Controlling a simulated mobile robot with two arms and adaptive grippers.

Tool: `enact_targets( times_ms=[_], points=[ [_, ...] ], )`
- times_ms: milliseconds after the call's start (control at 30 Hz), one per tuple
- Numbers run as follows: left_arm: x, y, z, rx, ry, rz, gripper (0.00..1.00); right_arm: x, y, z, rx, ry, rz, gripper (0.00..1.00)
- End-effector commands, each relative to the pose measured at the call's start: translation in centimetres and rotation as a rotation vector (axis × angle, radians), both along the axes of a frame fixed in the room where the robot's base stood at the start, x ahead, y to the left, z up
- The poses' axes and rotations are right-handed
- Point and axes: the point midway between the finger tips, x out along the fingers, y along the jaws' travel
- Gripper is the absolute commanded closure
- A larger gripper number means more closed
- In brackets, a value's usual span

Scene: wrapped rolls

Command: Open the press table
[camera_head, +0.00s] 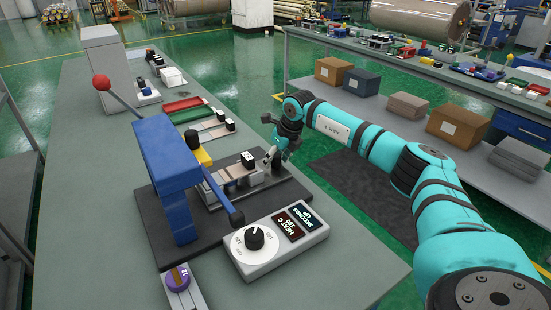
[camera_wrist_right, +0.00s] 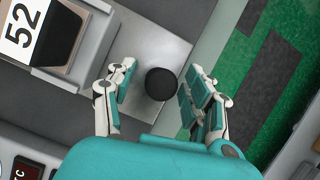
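The blue press (camera_head: 170,175) stands on a dark base plate on the near grey bench. Its press table (camera_head: 212,192) is a light metal slide under the press head, reaching out to the right. My right gripper (camera_head: 270,157) is at the table's outer end. In the right wrist view, a round black knob (camera_wrist_right: 161,84) is between its open fingers, with gaps on both sides. My left gripper is out of view.
A control box with a dial (camera_head: 256,240) stands in front of the press. A lever with a red ball (camera_head: 101,82) rises at the back left. Red and green trays (camera_head: 190,115) lie behind. A second bench with cardboard boxes (camera_head: 333,71) stands across the green floor.

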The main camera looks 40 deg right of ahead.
Motion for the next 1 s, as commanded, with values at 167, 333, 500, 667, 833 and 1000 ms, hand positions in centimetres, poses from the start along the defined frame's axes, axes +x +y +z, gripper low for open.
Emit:
enact_targets(
  times_ms=[167,333,500,667,833,1000],
  points=[
    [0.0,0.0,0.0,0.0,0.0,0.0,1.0,0.0,0.0,0.0,0.0,0.001,0.0,0.47],
    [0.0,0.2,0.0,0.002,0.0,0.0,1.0,-0.3,-0.1,0.6,-0.001,0.0,0.0,0.47],
    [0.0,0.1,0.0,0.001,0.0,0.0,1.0,-1.3,-0.3,3.4,-0.002,-0.004,-0.001,0.47],
    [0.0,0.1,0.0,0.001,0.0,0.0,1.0,-2.7,-0.4,6.6,-0.001,-0.003,-0.001,0.47],
    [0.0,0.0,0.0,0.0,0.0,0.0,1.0,-3.8,-0.6,9.3,-0.002,-0.001,0.0,0.47],
    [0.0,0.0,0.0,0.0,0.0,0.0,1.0,-4.4,-0.6,10.8,0.0,-0.001,0.001,0.47]
  ],
)
